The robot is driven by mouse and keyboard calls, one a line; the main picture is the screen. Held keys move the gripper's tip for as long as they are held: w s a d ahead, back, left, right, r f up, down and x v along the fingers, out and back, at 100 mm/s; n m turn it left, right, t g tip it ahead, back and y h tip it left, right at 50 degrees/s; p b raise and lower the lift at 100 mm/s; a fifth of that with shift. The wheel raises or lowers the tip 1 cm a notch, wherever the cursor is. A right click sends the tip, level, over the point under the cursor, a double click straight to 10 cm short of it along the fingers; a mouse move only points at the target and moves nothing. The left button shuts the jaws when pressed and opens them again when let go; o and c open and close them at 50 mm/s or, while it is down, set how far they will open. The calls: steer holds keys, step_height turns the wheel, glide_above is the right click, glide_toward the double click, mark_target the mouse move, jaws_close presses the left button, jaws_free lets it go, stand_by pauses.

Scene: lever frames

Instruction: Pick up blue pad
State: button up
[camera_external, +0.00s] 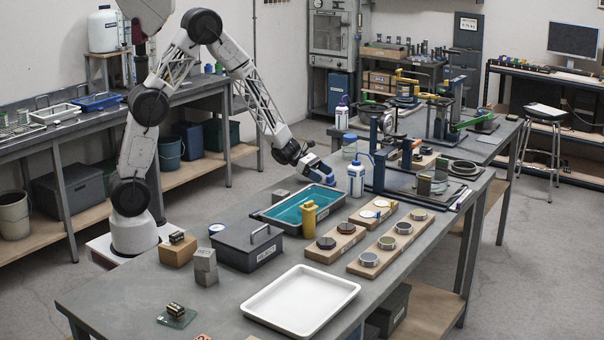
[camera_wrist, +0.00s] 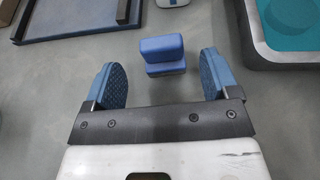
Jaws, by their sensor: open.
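In the wrist view the blue pad (camera_wrist: 162,48) lies on the grey table, just beyond the space between my fingertips. It shows as two blue blocks close together, one nearer to me; whether they are one piece I cannot tell. My gripper (camera_wrist: 160,80) is open, with a blue ribbed finger on each side and nothing between them. In the external view my gripper (camera_external: 314,172) is low over the table's far left edge, by the teal tray. A small blue patch beside it there may be the pad or a finger; I cannot tell.
The grey tray with teal inside (camera_wrist: 297,25) is to the right in the wrist view, and also shows in the external view (camera_external: 268,219). A dark blue flat frame (camera_wrist: 80,28) is upper left. A blue-capped bottle (camera_external: 356,182) stands nearby. Bare table surrounds the pad.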

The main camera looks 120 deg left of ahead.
mark_target(332, 182)
steer(key=shift+x, duration=2.6)
steer(key=shift+d, duration=0.15)
steer(key=c, duration=1)
steer(key=shift+r, duration=0.2)
steer(key=shift+r, duration=4.9)
